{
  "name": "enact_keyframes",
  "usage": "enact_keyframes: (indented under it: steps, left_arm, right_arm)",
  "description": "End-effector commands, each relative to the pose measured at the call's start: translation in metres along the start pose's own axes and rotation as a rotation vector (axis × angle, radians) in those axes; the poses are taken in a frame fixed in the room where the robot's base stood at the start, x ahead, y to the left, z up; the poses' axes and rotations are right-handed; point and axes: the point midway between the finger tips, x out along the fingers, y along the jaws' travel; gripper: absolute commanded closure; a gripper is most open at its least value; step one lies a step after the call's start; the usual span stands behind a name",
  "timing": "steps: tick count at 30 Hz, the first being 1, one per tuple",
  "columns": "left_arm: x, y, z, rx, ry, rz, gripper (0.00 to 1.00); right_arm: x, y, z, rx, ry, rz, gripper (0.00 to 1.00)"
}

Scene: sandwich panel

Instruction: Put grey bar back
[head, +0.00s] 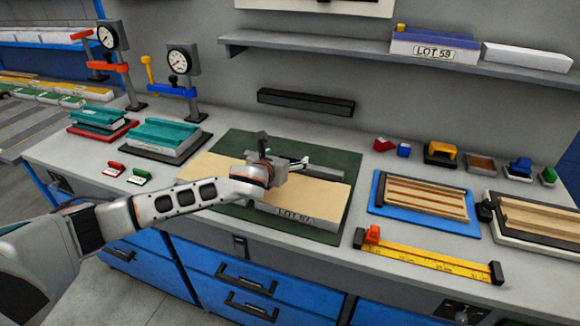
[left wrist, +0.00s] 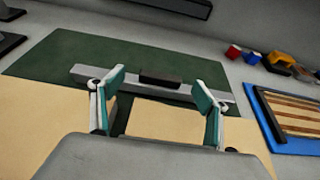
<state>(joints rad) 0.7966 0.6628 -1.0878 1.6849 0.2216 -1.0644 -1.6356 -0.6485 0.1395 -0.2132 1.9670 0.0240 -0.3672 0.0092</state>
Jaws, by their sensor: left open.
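A long grey bar (left wrist: 205,92) lies along the green mat at the far edge of the sandwich panel, with a dark block (left wrist: 160,79) at its middle. In the head view, part of the grey bar (head: 325,173) shows to the right of my gripper, and the rest is hidden behind it. My left gripper (head: 288,164) is low over the panel. In the left wrist view, its two teal fingers (left wrist: 160,84) are wide apart and empty, with the dark block in line between them. I cannot tell whether they touch anything. My right gripper is not in view.
The tan panel (head: 215,178) lies on the green mat (head: 347,160), with a "LOT" label on its front edge. Dial gauges stand left. A blue tray (head: 376,204) and yellow ruler (head: 430,262) lie right.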

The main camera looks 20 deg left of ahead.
Motion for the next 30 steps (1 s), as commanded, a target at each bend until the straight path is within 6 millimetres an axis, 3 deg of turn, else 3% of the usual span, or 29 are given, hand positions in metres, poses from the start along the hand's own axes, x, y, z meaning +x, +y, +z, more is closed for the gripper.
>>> enact_keyframes:
  steps: [13,24,30]
  left_arm:
    - [0.048,-0.004,-0.007,-0.001,-0.001,0.000,0.25]
    - [0.055,-0.004,-0.006,0.000,-0.002,-0.001,0.25]
    - [0.055,-0.004,-0.006,0.000,-0.001,-0.001,0.77]
  right_arm:
    - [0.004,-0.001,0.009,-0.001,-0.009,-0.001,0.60]
    - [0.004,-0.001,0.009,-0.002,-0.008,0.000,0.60]
    - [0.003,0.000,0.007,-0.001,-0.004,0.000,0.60]
